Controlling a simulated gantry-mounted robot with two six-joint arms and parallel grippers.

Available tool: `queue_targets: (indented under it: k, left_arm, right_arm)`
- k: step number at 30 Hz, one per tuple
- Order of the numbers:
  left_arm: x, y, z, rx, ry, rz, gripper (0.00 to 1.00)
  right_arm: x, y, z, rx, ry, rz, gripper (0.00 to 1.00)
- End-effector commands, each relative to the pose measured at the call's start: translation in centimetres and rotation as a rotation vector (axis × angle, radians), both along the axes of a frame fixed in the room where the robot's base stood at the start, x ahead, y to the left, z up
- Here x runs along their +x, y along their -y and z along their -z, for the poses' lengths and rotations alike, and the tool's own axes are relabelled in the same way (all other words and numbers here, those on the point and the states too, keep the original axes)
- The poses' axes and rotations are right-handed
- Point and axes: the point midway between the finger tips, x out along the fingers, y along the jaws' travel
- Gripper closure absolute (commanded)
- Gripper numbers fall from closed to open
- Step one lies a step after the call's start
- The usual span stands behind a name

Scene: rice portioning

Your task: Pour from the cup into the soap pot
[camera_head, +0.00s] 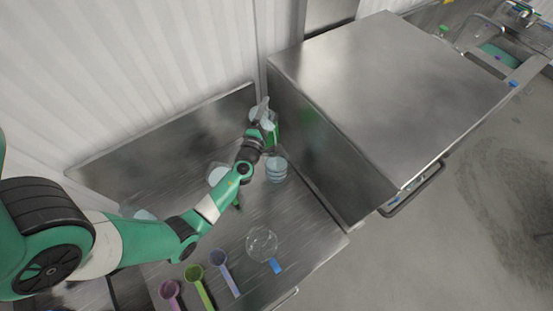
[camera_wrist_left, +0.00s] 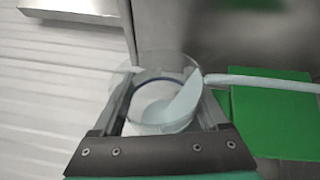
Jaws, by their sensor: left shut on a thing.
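My left gripper (camera_head: 262,124) is at the back of the steel worktop, near the upright side of the raised steel block. It is shut on a clear cup (camera_wrist_left: 138,122), which sits between its fingers in the left wrist view. Pale bluish-white contents lie at a slant inside the cup. A green item (camera_head: 274,134) stands close beside the gripper; green surfaces (camera_wrist_left: 268,122) also show right of the cup in the left wrist view. I cannot tell whether this is the soap pot, and the gripper partly hides it. My right gripper is not in view.
Stacked clear cups (camera_head: 276,172) stand just in front of the gripper. A clear round bowl (camera_head: 262,244) and purple, green and pale blue scoops (camera_head: 219,258) lie nearer the front. The raised steel block (camera_head: 390,90) bounds the right; a ribbed white wall (camera_head: 120,60) bounds the back.

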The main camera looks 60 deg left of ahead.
Motion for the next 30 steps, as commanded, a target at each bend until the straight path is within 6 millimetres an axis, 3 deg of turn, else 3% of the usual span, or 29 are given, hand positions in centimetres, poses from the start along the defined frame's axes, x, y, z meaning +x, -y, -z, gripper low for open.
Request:
queue_targets:
  k: [30]
  left_arm:
    - [0.47,0.56,-0.27,0.103,-0.045,0.006,0.86]
  right_arm:
    - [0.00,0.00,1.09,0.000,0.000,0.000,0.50]
